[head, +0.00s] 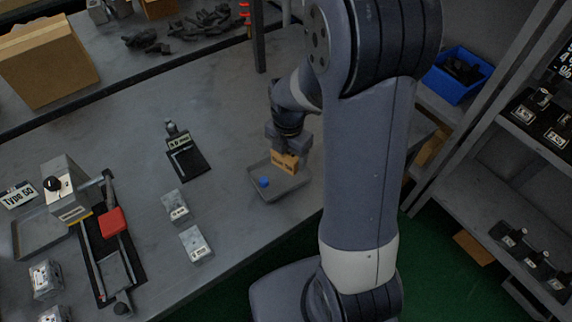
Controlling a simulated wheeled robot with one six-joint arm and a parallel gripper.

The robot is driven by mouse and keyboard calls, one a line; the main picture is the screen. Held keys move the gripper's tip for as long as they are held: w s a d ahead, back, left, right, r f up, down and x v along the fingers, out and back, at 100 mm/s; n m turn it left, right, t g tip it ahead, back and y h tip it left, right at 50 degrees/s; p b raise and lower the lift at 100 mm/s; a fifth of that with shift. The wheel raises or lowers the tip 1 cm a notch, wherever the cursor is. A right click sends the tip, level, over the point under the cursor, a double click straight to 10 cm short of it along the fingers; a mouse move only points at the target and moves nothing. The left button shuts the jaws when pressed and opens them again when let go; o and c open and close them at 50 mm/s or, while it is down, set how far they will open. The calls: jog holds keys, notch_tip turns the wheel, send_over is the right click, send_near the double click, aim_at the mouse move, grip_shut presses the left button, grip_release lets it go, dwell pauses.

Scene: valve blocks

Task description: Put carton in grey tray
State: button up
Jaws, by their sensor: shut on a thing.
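The carton (285,162) is a small orange-brown box with dark print on its side. My gripper (286,149) is shut on it from above. The carton shows over the far right part of the grey tray (284,194), and I cannot tell whether its bottom touches the tray floor. The tray is shallow and square and sits near the table's front edge. A small blue object (263,182) is in the tray at its left side. My gripper's fingertips are mostly hidden by the gripper body and carton.
Two metal valve blocks (176,206) (195,244) stand left of the tray. A black fixture (185,158) lies behind them, and a clamp with a red part (112,222) is further left. A large cardboard box (46,62) is at the back left. Shelves with a blue bin (458,75) stand right.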

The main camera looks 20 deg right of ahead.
aim_at(288, 165)
jog(key=shift+f, duration=2.1)
jog(key=shift+f, duration=0.25)
jog(key=o, duration=0.8)
jog(key=shift+r, duration=0.1)
jog(key=shift+r, duration=0.1)
notch_tip(288, 165, up, 12)
jog(key=shift+r, duration=0.1)
jog(key=shift+s, duration=0.1)
